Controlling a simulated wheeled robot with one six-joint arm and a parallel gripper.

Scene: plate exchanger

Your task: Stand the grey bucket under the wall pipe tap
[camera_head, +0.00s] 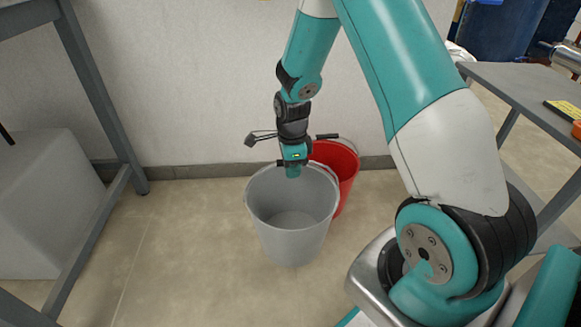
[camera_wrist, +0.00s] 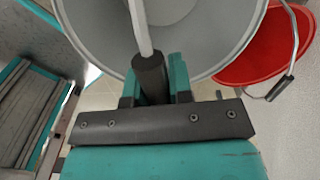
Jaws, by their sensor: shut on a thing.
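The grey bucket (camera_head: 291,232) is upright and empty in the middle of the head view, at or just above the floor; I cannot tell which. My gripper (camera_head: 292,172) is at its top, over the far side of the rim. In the wrist view my gripper (camera_wrist: 155,88) is shut on the dark grip of the bucket's handle, and the grey bucket (camera_wrist: 215,45) fills the top of the picture. The wall pipe tap is not in view.
A red bucket (camera_head: 345,182) stands close behind and right of the grey one, by the wall. A metal-framed table (camera_head: 98,110) with a pale block (camera_head: 45,205) under it is at left. A grey bench (camera_head: 530,95) is at right. Floor at left front (camera_head: 170,260) is clear.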

